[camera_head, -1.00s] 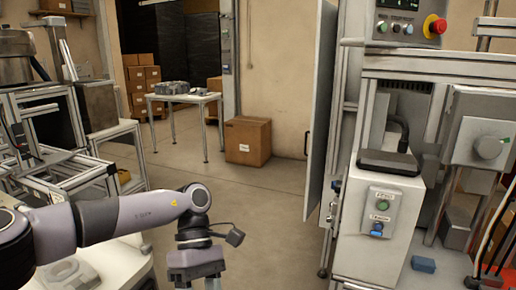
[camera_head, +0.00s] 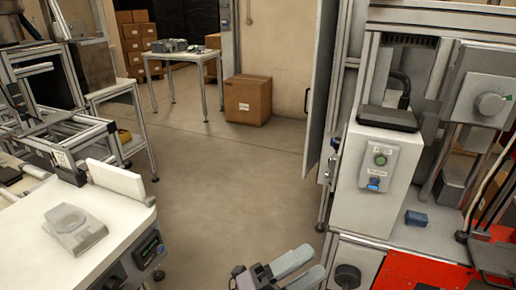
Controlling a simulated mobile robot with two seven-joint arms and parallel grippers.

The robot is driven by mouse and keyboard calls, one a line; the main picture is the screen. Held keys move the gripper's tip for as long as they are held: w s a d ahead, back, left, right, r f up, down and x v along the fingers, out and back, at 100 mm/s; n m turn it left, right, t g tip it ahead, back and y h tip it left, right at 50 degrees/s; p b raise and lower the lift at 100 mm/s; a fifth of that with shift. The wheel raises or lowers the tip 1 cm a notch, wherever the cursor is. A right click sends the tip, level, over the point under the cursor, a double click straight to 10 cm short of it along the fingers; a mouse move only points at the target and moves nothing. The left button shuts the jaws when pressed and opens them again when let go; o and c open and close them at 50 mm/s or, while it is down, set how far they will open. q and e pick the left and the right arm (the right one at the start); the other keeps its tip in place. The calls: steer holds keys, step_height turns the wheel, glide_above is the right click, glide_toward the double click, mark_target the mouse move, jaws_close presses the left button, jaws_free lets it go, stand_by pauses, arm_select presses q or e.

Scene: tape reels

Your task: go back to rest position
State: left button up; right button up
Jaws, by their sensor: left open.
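My left gripper (camera_head: 308,263) shows at the bottom edge, right of the middle. Its two grey fingers point up and to the right with a gap between them, and nothing is held there. The rest of my left arm is out of the picture. The gripper is over the floor, in front of the machine on the right. My right gripper is not in view.
A white bench (camera_head: 110,215) with a small grey device (camera_head: 75,228) stands at left. A machine cabinet (camera_head: 375,205) with buttons fills the right, with a blue block (camera_head: 416,219) beside it. A cardboard box (camera_head: 247,100) and table (camera_head: 190,55) stand behind open floor (camera_head: 230,180).

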arm_select(q)
steer(key=w+a+f+n+t+y, duration=0.2)
steer(key=a+f+n+t+y, duration=0.65)
steer(key=n, duration=0.55)
steer(key=s+a+f+n+g+y, duration=0.3)
steer(key=s+a+f+n+y, duration=0.2)
steer(key=a+f, duration=0.3)
steer(key=s+a+f+n+g+y, duration=0.3)
steer(key=s+a+f+n+y, duration=0.2)
steer(key=a, duration=0.6)
step_height(320, 180, down, 3)
steer(key=s+n, duration=0.2)
steer(key=n, duration=0.1)
steer(key=shift+s+a+f, duration=0.15)
steer(key=shift+s+a, duration=0.1)
steer(key=shift+a, duration=0.05)
steer(key=shift+y, duration=0.25)
steer(key=shift+c, duration=1.1)
